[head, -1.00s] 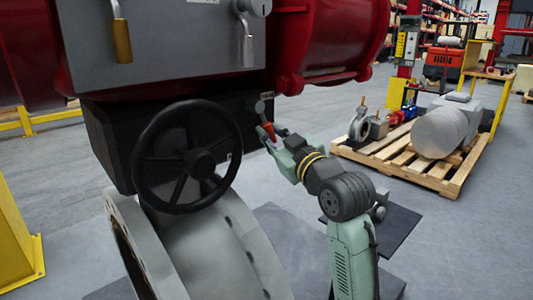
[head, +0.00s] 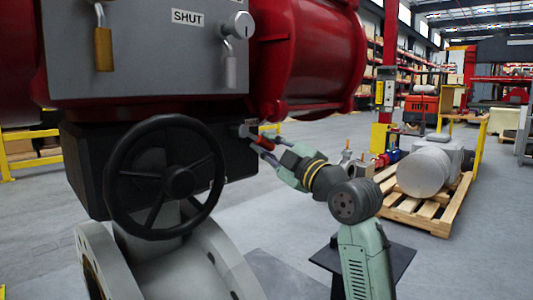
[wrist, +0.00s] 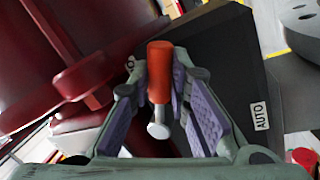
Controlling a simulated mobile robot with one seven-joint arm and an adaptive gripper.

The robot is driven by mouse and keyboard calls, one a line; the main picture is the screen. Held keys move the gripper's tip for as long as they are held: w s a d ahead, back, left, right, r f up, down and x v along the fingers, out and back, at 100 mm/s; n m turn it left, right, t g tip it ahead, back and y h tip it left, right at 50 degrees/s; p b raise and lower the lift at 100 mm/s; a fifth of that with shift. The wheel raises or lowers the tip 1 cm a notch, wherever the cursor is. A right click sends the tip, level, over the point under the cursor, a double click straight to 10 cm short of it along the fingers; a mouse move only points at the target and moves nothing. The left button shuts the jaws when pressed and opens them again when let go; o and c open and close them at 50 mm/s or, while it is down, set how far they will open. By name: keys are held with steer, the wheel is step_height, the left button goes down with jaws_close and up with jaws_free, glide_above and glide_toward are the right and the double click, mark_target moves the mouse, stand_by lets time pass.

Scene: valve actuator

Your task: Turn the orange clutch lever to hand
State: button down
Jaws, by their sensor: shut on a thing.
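The orange clutch lever (head: 264,142) sticks out from a grey hub (head: 247,131) on the black gearbox, right of the handwheel. It slants down to the right in the head view. My gripper (head: 266,146) reaches it from the right and is shut on it. In the wrist view the orange grip (wrist: 159,68) and its grey round end (wrist: 158,130) lie between my purple-padded fingers. An AUTO label (wrist: 260,115) shows on the black housing in the wrist view. The fingertips' exact contact is partly hidden.
The black handwheel (head: 178,180) stands close to the left of the lever. The red actuator cylinder (head: 305,55) hangs above my gripper. A wooden pallet (head: 437,212) with a grey motor sits at the right.

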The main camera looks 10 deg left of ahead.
stand_by(0.4)
steer(key=c, duration=1.5)
jaws_free()
steer(key=shift+d, duration=0.1)
steer(key=v, duration=1.2)
steer(key=shift+r, duration=0.1)
